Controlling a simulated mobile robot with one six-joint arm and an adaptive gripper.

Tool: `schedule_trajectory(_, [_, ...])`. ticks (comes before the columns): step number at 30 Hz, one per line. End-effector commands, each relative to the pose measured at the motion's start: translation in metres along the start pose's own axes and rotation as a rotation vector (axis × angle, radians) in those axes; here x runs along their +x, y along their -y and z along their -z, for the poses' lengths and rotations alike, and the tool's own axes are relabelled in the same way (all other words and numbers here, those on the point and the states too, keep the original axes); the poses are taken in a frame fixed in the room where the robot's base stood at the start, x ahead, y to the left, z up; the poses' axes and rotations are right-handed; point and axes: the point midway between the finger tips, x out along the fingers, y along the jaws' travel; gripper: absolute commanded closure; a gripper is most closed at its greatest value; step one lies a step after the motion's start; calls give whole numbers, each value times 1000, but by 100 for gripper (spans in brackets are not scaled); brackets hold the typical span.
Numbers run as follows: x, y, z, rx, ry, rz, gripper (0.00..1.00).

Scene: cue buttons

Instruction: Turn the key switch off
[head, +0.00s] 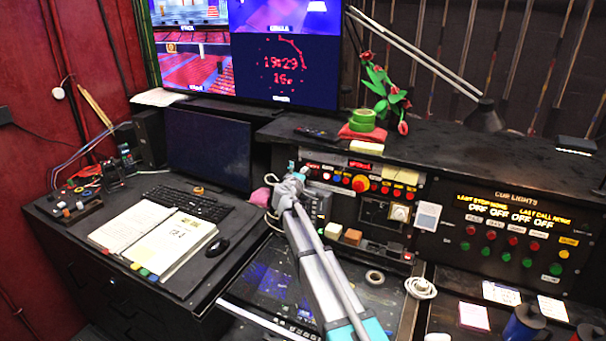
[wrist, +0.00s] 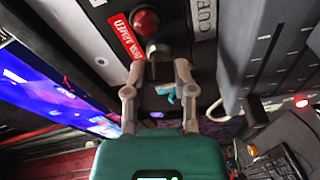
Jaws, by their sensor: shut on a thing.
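The key switch (wrist: 157,50) shows in the wrist view as a small pale round fitting on a dark panel, just below a red lamp and a red "DESK ARMED" label (wrist: 124,36). My gripper (wrist: 160,70) is at the switch, with one finger on each side, shut on the key there. A small teal piece (wrist: 172,96) shows between the fingers. The key's turn angle cannot be made out. In the head view my gripper (head: 290,186) reaches the left end of the control panel and hides the switch.
The cue lights panel (head: 515,235) is farther right. A monitor (head: 208,148), keyboard (head: 187,203) and open binder (head: 155,240) are on the left desk.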

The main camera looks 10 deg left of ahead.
Motion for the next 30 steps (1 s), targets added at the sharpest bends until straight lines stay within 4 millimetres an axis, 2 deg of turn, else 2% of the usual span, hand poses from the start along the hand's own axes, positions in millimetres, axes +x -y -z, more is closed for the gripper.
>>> schedule_trajectory(12, [1,-1,1,-227,-3,32,100])
schedule_trajectory(28, [1,0,1,-257,-2,37,100])
schedule_trajectory(29, [1,0,1,-257,-2,37,62])
schedule_trajectory(30, [1,0,1,-257,-2,37,55])
